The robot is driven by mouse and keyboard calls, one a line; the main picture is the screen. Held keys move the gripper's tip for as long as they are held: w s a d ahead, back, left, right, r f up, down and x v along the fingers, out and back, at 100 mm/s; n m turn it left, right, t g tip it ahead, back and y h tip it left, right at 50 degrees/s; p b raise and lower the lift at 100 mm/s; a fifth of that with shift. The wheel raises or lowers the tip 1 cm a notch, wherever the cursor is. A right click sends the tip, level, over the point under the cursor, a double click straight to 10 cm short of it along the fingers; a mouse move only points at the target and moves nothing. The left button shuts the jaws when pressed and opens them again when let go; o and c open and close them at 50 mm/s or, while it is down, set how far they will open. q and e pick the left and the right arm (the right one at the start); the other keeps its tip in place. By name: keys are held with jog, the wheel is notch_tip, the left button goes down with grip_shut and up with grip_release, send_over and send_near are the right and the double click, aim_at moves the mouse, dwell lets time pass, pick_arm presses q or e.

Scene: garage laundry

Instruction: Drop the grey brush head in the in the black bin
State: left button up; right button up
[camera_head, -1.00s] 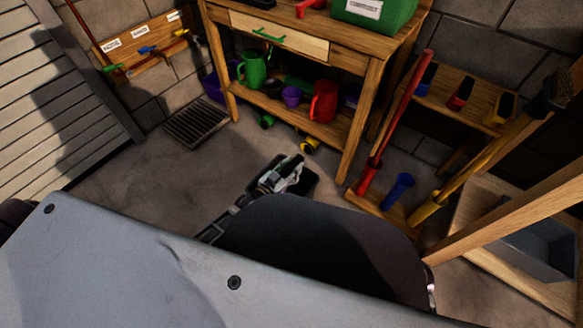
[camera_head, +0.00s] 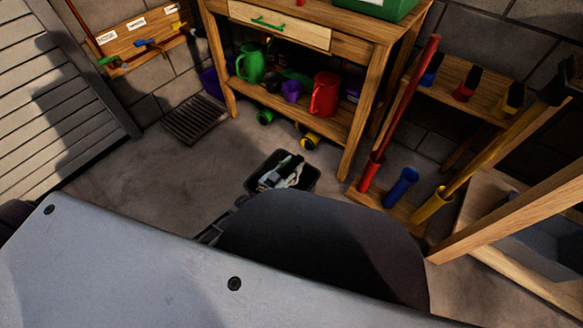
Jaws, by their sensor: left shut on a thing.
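The black bin (camera_head: 314,176) stands on the floor in the middle of the head view, in front of the wooden bench. My left gripper (camera_head: 288,168) is over the bin's opening, seen from above, and may reach partly inside it. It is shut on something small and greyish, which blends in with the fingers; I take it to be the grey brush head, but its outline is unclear. My own dark, rounded body part hides the near side of the bin and most of the left arm. My right gripper is not in view.
A wooden bench (camera_head: 345,45) with a lower shelf of jugs stands behind the bin. A yellow item (camera_head: 310,141) lies by its foot. A rack with coloured holders (camera_head: 402,187) stands at right. A floor grate (camera_head: 194,119) lies at left; the floor between is clear.

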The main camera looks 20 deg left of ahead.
pick_arm(q)
jog(key=shift+f+b, duration=0.3)
jog(key=shift+f, duration=0.4)
jog(key=shift+f+b, duration=0.35)
jog(key=shift+f, duration=0.55)
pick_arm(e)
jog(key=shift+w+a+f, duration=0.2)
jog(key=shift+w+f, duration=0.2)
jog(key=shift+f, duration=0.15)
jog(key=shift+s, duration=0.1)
pick_arm(q)
jog(key=o, duration=1.1)
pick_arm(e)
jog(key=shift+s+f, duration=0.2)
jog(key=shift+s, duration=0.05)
pick_arm(q)
jog(key=shift+v, duration=5.95)
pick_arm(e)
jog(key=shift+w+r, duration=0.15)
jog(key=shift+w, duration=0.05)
pick_arm(q)
jog(key=shift+d, duration=0.1)
